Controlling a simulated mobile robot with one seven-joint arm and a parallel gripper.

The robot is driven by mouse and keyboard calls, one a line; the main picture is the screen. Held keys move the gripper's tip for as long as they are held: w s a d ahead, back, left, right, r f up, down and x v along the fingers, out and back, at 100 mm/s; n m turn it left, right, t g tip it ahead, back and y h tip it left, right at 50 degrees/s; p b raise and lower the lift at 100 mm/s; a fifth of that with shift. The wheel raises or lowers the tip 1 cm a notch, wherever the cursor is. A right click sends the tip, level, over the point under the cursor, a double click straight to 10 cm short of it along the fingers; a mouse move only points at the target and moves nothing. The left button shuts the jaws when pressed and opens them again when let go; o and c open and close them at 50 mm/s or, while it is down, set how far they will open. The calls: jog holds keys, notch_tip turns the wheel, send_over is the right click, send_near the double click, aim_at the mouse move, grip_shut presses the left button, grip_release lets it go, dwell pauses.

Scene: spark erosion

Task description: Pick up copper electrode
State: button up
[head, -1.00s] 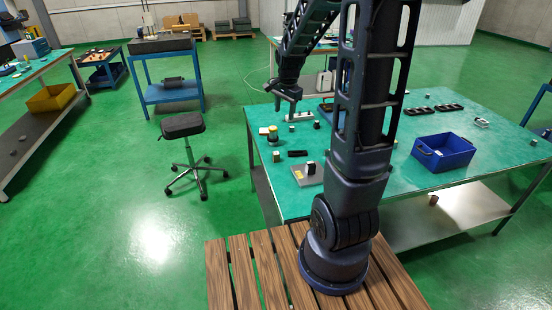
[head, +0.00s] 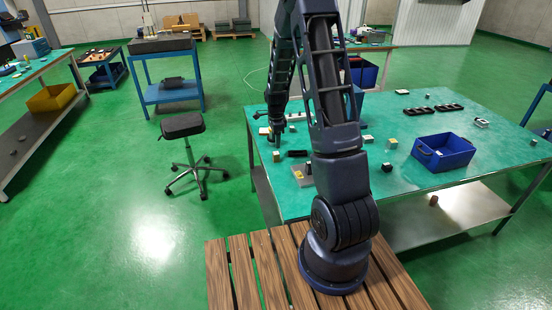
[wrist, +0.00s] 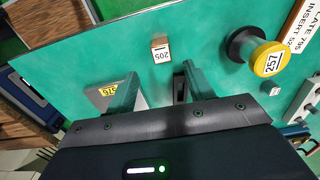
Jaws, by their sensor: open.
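A small block with a copper-brown face and a white label reading 205 (wrist: 160,50) lies on the green table in the wrist view. It looks like the copper electrode, though I cannot be sure. My gripper (wrist: 157,82) is open and empty, its two fingers pointing toward the block with a gap between them. The block is beyond the fingertips, apart from them. In the head view my gripper (head: 278,142) hangs low over the table's left part. A small block (head: 276,156) there, near the left edge, may be the same one.
A spool with a yellow cap marked 257 (wrist: 264,56) stands right of the block. A grey plate with a yellow label (wrist: 106,92) is close by the left finger. A blue bin (head: 443,153) and black trays (head: 436,109) are farther right. Green table shows between them.

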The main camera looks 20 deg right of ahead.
aim_at(276, 153)
jog(key=shift+w+f, duration=0.1)
jog(key=shift+f, duration=4.65)
jog(key=c, duration=1.1)
grip_shut()
jog(key=shift+r, duration=0.15)
